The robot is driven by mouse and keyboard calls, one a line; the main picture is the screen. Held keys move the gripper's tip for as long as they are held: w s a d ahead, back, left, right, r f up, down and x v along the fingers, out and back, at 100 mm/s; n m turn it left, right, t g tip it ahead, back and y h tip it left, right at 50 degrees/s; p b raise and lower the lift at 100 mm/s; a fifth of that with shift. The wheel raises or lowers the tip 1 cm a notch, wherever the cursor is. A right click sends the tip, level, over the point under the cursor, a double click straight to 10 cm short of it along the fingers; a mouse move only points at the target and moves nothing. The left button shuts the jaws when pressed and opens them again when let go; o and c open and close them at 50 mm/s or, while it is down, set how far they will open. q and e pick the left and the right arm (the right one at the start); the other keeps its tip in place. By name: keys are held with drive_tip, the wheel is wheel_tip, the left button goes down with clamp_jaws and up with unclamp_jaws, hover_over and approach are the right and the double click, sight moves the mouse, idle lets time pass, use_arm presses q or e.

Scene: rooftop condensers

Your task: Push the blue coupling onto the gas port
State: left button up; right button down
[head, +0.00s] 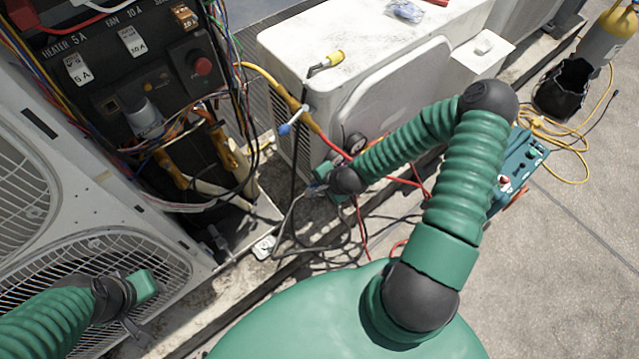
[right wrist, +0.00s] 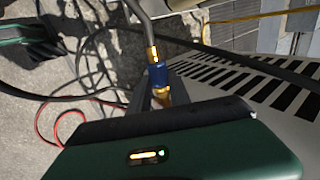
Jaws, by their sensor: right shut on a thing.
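The blue coupling (right wrist: 157,75) shows in the right wrist view, just beyond the edge of my gripper's body. A brass collar and a dark hose run up from it. A brass fitting (right wrist: 162,96) shows directly below it, partly hidden by my gripper; I cannot tell if this is the gas port or whether the coupling is seated. My right gripper (head: 318,189) is shut beside the white condenser's lower left corner; its fingertips are hard to make out. My left gripper (head: 131,324) is at the lower left, over the fan grille, its jaws unclear.
The white condenser (head: 350,70) stands behind my right gripper. An open electrical panel (head: 130,70) with loose wires is at the left. Red, yellow and black hoses cross near my right gripper.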

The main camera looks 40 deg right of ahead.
drive_tip(key=shift+a, duration=0.4)
drive_tip(key=shift+a, duration=0.2)
drive_tip(key=shift+s+a, duration=0.15)
drive_tip(key=shift+a, duration=1.65)
drive_tip(key=c, duration=1.8)
unclamp_jaws()
clamp_jaws()
